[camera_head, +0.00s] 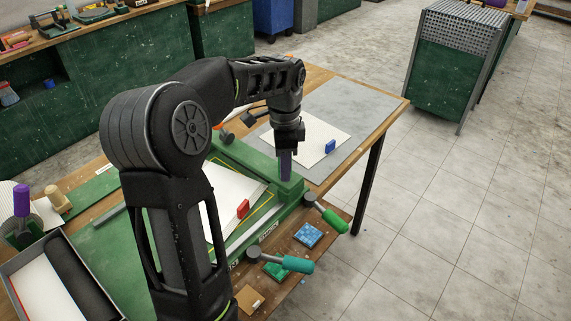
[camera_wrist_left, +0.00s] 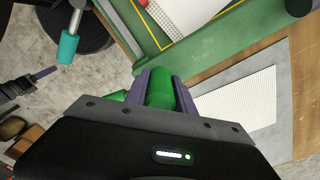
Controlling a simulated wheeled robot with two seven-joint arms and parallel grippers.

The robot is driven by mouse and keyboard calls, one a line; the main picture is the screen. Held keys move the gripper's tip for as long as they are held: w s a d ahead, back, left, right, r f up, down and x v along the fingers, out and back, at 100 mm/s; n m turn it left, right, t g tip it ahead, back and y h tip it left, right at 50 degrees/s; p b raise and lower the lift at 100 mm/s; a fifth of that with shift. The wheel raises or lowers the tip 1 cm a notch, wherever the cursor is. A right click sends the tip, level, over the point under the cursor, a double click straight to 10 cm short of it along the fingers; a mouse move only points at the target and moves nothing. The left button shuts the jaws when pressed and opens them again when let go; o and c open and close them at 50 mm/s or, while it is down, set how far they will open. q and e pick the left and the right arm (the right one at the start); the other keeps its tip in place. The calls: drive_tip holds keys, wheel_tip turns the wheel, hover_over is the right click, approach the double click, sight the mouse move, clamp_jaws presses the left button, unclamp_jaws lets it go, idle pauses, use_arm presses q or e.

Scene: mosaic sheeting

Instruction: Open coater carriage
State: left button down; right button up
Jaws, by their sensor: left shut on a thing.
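The coater is a green bench frame (camera_head: 245,155) with a pale sheet (camera_head: 232,190) inside yellow lines. It also shows in the left wrist view (camera_wrist_left: 225,45). My left gripper (camera_head: 285,166) is over the frame's right corner, fingers pointing down. In the left wrist view its purple fingers (camera_wrist_left: 160,90) are shut around a green cylindrical handle (camera_wrist_left: 159,88). In the head view the gripper hides this grip. A green-handled lever (camera_head: 333,220) and a teal-handled lever (camera_head: 290,264) stick out from the front edge. A dark gripper-like part (camera_wrist_left: 42,73), apparently my right gripper, shows at the left edge.
Mosaic samples (camera_head: 308,235) lie on the front ledge. A grey tray (camera_head: 38,270) stands at lower left. The floor at right is clear.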

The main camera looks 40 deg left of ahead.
use_arm(q)
drive_tip(key=shift+w+r, duration=0.15)
drive_tip(key=shift+r, duration=0.05)
drive_tip(key=c, duration=1.1)
unclamp_jaws()
drive_tip(key=shift+w+f, duration=0.15)
drive_tip(key=shift+o, duration=0.2)
wheel_tip(320, 180, up, 8)
drive_tip(key=shift+f, duration=0.1)
